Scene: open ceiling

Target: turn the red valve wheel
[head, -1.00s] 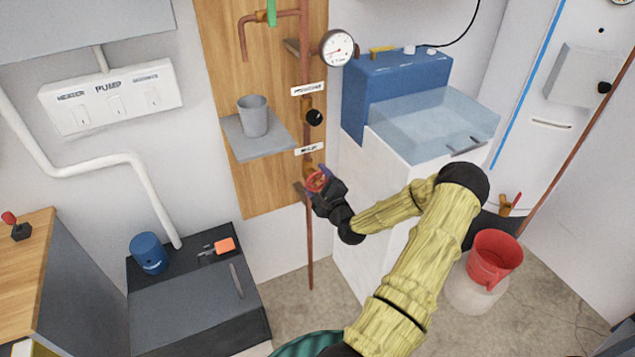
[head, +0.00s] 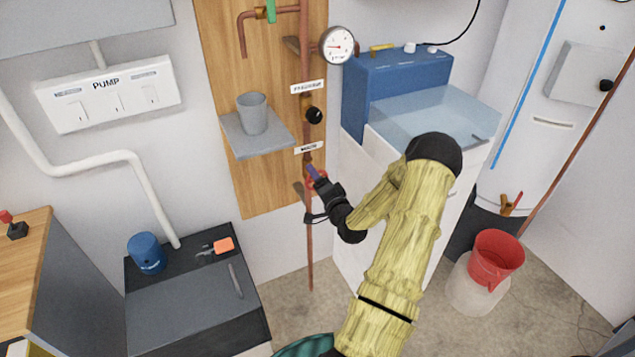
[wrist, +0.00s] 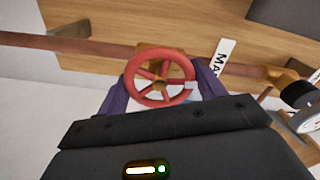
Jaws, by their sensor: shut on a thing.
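The red valve wheel (wrist: 160,78) sits on a brass fitting on the copper pipe and faces the wrist camera, with a small white mark on its right rim. In the head view the wheel (head: 317,181) is mostly hidden behind my gripper (head: 314,174). In the wrist view the purple fingers of my gripper (wrist: 162,98) stand at the left and right of the wheel's rim, shut on it. A white label stands just above the wheel on the pipe, partly seen in the wrist view (wrist: 219,62).
A black knob (head: 314,115) and a pressure gauge (head: 338,45) are higher on the pipe. A grey cup (head: 253,113) stands on a small shelf (head: 270,143) to the left.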

